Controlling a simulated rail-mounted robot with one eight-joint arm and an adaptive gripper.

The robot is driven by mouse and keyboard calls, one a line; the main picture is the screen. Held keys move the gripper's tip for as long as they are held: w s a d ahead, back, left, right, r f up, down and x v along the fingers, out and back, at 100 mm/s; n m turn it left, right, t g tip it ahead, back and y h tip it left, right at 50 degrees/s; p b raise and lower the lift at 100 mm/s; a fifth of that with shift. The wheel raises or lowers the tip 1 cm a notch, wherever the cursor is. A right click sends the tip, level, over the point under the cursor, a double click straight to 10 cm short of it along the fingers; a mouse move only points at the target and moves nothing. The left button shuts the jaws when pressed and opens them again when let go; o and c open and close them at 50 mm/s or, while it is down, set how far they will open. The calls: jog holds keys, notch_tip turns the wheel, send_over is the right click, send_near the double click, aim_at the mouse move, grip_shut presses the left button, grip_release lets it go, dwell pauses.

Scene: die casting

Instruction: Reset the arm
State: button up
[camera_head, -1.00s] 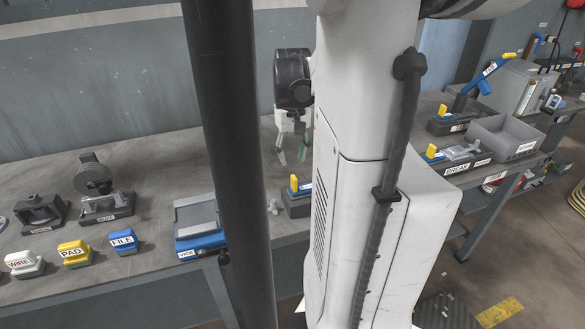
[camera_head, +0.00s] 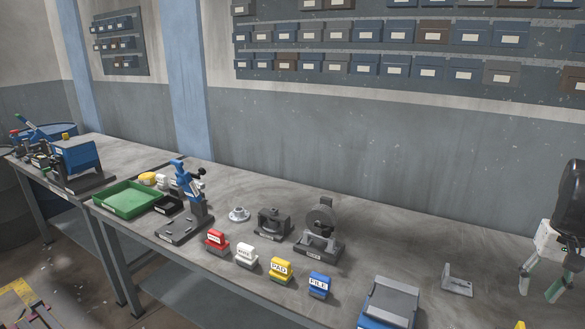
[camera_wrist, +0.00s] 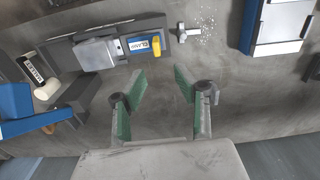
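My gripper (camera_head: 538,288) shows at the right edge of the head view, hanging over the bench with its fingers pointing down. In the wrist view my gripper (camera_wrist: 158,80) has its two green-padded fingers spread apart, with only bare bench between them. It holds nothing. A clamp fixture (camera_wrist: 98,53) with a yellow-tipped handle lies beyond the fingertips at the upper left of the wrist view. Most of my arm is outside the head view.
The bench (camera_head: 385,240) carries a blue-grey device (camera_head: 392,302), a grey bracket (camera_head: 457,280), labelled blocks such as the blue FILE block (camera_head: 319,285), black fixtures (camera_head: 320,232) and a green tray (camera_head: 130,199). Wall bins (camera_head: 380,66) hang above. A small metal part (camera_wrist: 183,32) lies near the clamp fixture.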

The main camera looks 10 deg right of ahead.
jog(key=w+a+r+n+t+h+p, duration=0.1)
jog(key=w+a+r+n+t, duration=0.15)
jog(key=w+a, duration=0.5)
jog(key=w+a+r+n+t+p, duration=0.1)
jog(key=w+a+r+n, duration=0.3)
jog(key=a, duration=0.7)
jog(key=a+f+t, duration=0.1)
jog(key=a+f, duration=0.1)
jog(key=a, duration=0.7)
jog(key=s+a+f+n+t+y+b, duration=0.1)
jog(key=s+a+f+n+t+b, duration=0.15)
jog(key=s+a, duration=0.7)
notch_tip(320, 180, down, 21)
jog(key=w+a+m+b, duration=0.1)
jog(key=b, duration=1.9)
jog(key=shift+w+a+f+b, duration=0.2)
jog(key=shift+w+b, duration=0.2)
